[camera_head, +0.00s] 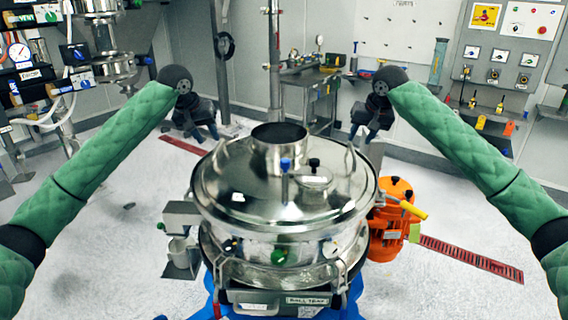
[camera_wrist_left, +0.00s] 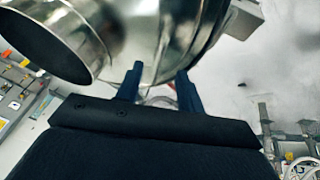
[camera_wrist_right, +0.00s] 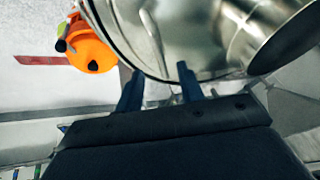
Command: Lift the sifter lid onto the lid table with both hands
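The sifter lid (camera_head: 245,190) is a shiny round steel cover with a wide dark-mouthed spout (camera_head: 279,140). It sits on the sifter body (camera_head: 300,255) in the middle of the head view. Thin handles stand up at its left and right sides. My left gripper (camera_head: 204,136) is beyond the lid's far left edge, and its parted fingers show in the left wrist view (camera_wrist_left: 158,88). My right gripper (camera_head: 366,136) is beyond the far right edge, with parted fingers in the right wrist view (camera_wrist_right: 160,86). I see no firm hold on the lid in either.
A steel table (camera_head: 312,82) stands at the back; I cannot tell if it is the lid table. An orange motor (camera_head: 392,215) is right of the sifter. A control panel (camera_head: 505,50) is back right and pipework (camera_head: 105,45) back left. Floor is open on both sides.

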